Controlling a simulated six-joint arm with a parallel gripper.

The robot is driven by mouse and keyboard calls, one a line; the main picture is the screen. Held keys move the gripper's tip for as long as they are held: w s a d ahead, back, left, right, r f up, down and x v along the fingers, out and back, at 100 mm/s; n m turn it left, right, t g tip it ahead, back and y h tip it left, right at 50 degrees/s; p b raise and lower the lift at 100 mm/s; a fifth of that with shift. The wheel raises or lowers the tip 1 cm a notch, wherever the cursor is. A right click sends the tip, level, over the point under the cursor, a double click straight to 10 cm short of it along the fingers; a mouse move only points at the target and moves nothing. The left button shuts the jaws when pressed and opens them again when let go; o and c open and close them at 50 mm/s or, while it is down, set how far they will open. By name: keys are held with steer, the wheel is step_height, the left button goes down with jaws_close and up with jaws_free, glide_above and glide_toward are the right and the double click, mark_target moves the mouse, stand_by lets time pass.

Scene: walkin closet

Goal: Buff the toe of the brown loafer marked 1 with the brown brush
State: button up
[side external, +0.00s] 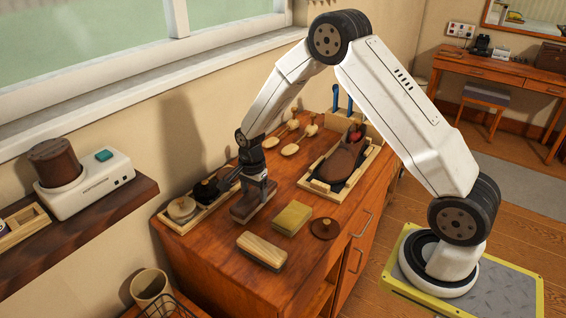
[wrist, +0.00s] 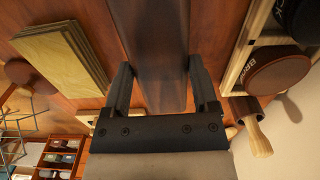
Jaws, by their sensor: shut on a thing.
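The brown loafer (side external: 345,158) sits in a wooden tray (side external: 315,187) on the cabinet top, with something red at its opening. No number is readable on it. My gripper (side external: 256,184) is shut on the brown brush (side external: 250,206), left of the loafer and apart from it. In the wrist view my gripper (wrist: 160,92) has one finger on each side of the brown brush (wrist: 150,45), which runs lengthwise between them. The brush is at or just above the cabinet top; I cannot tell whether it touches. The loafer is not in the wrist view.
A yellow block (side external: 292,218), a pale wooden-topped brush (side external: 262,250) and a round brown disc (side external: 325,229) lie on the near side. A tin tray (side external: 165,218) stands close on the left. Several pale daubers (side external: 290,149) lie behind. Bare wood (side external: 283,190) lies between brush and shoe tray.

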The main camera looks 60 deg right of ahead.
mark_target(255, 194)
steer(key=shift+r, duration=2.6)
stand_by(0.7)
steer(key=s+d+r+m, duration=0.3)
steer(key=s+d+m, duration=0.1)
steer(key=d+m, duration=0.2)
steer(key=s+d+r+m, duration=0.4)
steer(key=d+m, duration=0.2)
steer(key=d, duration=0.3)
steer(key=s+d+r+m, duration=0.4)
steer(key=d+m, duration=0.1)
steer(key=d, duration=0.2)
steer(key=shift+s+d+m, duration=0.15)
steer(key=shift+s+m, duration=0.05)
steer(key=shift+m, duration=0.2)
steer(key=shift+d+f, duration=0.2)
steer(key=shift+f, duration=0.6)
steer(key=shift+d+f, duration=0.25)
steer(key=shift+f, duration=0.5)
steer(key=shift+d+f, duration=0.2)
steer(key=shift+f, duration=0.6)
steer(key=shift+f, duration=0.15)
steer(key=shift+w+d+f, duration=0.1)
steer(key=shift+d+f, duration=0.2)
steer(key=shift+f, duration=0.6)
steer(key=shift+d+f, duration=0.3)
steer(key=shift+f, duration=0.55)
